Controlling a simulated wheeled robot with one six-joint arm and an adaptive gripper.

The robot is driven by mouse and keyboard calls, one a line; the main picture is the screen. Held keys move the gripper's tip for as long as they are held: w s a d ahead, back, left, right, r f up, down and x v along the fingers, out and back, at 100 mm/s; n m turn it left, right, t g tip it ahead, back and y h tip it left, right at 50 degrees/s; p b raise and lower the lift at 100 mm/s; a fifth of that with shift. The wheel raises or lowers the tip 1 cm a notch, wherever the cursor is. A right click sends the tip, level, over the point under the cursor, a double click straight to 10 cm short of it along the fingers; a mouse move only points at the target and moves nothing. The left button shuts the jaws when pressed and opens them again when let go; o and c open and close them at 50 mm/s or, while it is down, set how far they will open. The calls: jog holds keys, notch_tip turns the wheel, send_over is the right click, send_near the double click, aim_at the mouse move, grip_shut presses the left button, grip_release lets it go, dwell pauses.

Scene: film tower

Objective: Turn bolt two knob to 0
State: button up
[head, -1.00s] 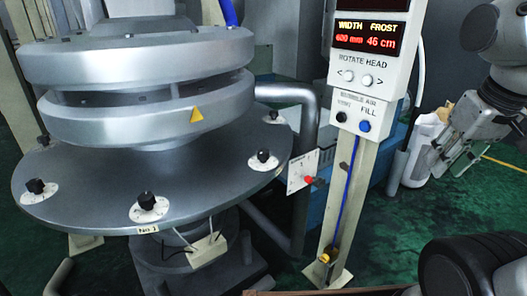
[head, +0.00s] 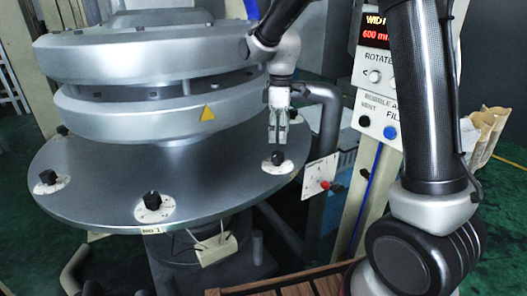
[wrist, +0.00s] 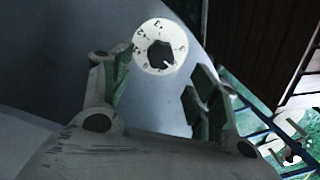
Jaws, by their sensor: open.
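A black knob (head: 277,158) on a white dial sits near the right edge of the round grey plate. My gripper (head: 278,138) points down just above it. In the wrist view the same knob (wrist: 160,54) lies beyond and between the spread fingers of my gripper (wrist: 162,84), apart from them. The dial (wrist: 146,36) carries numbers, with 0 at lower left. A white mark on the knob points to lower right, away from the 0. The gripper is open and empty. I cannot read which knob is bolt two.
Other knobs stand on the round plate (head: 95,190): one at the front (head: 152,200), one at left (head: 48,177). A small panel with a red button (head: 325,185) is right of the plate. A control column (head: 375,115) stands behind my arm. A wooden slatted surface (head: 300,288) is in front.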

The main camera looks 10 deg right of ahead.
aim_at(278, 154)
jog(key=shift+f+n, duration=0.1)
jog(key=shift+n, duration=0.6)
jog(key=shift+a+f, duration=0.1)
jog(key=shift+f, duration=0.25)
jog(key=f, duration=0.7)
jog(key=shift+s, duration=0.2)
jog(key=c, duration=1)
